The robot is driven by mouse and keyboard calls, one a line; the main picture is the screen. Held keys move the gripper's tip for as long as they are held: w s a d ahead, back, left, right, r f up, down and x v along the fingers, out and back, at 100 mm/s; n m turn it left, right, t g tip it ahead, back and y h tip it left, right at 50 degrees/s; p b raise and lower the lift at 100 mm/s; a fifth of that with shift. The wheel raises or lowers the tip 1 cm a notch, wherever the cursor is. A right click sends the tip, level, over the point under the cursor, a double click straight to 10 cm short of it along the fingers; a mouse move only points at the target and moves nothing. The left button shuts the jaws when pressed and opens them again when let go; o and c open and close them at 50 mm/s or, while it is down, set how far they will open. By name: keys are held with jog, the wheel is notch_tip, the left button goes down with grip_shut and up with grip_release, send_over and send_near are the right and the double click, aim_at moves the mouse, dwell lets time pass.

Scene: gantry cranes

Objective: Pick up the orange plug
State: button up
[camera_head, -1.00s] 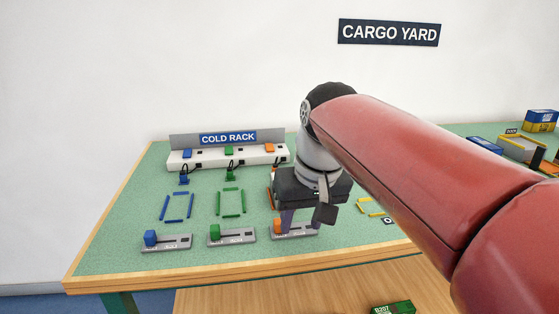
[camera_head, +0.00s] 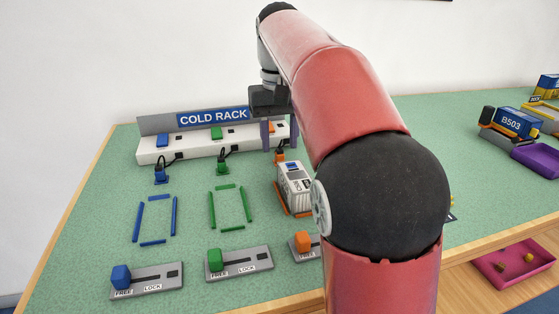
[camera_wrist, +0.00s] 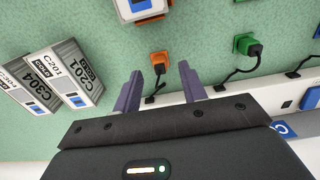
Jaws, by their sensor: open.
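The orange plug (camera_head: 280,157) lies on the green table in front of the cold rack, just behind a white container. In the wrist view the orange plug (camera_wrist: 158,60) sits between and slightly beyond the fingertips, with a black cable running back toward the rack. My gripper (camera_head: 276,146) is open, fingers down, at the right end of the rack. In the wrist view my gripper (camera_wrist: 160,70) has its two fingers on either side of the plug's line, with nothing held. Whether the fingers are at plug height is unclear.
The cold rack (camera_head: 165,154) stands behind the plug. The white container (camera_head: 296,180) stands in an orange frame in front. The green plug (camera_head: 222,168) and blue plug (camera_head: 160,175) lie to the left. Slider locks (camera_head: 145,281) line the front edge. Labelled containers (camera_wrist: 75,75) show in the wrist view.

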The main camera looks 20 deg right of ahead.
aim_at(280, 156)
notch_tip(280, 156, down, 3)
jog(key=shift+r, duration=0.15)
grip_shut()
